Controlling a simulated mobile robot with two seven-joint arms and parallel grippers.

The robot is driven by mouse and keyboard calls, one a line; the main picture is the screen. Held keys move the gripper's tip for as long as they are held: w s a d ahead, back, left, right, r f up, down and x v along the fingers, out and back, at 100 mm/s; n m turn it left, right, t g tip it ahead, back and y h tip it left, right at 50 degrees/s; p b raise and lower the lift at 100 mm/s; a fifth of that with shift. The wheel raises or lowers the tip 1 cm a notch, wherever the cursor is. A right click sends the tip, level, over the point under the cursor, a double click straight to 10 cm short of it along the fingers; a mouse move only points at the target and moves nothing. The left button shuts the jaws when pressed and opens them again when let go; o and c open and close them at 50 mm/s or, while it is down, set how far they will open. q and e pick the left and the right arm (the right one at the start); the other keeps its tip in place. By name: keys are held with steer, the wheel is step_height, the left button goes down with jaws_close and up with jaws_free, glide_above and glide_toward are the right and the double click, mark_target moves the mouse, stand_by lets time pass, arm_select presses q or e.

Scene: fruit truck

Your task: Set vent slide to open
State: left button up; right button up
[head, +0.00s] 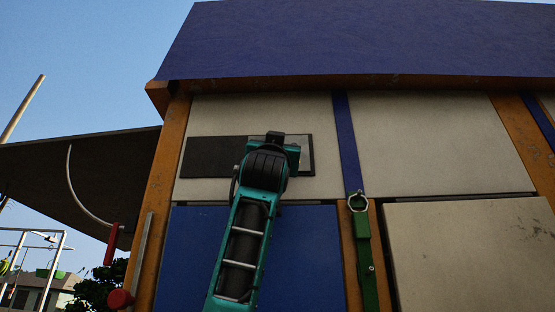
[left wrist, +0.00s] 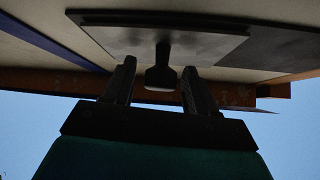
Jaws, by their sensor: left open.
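The vent is a dark flat panel (head: 212,157) on the cream upper wall of the truck. Its grey slide plate (head: 302,157) sits at the panel's right end, partly hidden behind my left gripper (head: 275,143). In the left wrist view the slide plate (left wrist: 110,40) lies at the left, with the dark panel (left wrist: 285,45) bare to its right. A dark handle (left wrist: 160,77) sticks out from the plate. My left gripper (left wrist: 160,68) is open, with one finger on each side of the handle and visible gaps to it. My right gripper is not in view.
An overhanging blue roof (head: 370,38) with an orange edge is above the vent. A green latch with a ring (head: 365,255) hangs at the right. A raised dark flap (head: 80,180) and a red handle (head: 112,244) are at the left.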

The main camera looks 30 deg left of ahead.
arm_select(q)
steer(key=shift+c, duration=0.5)
jaws_close()
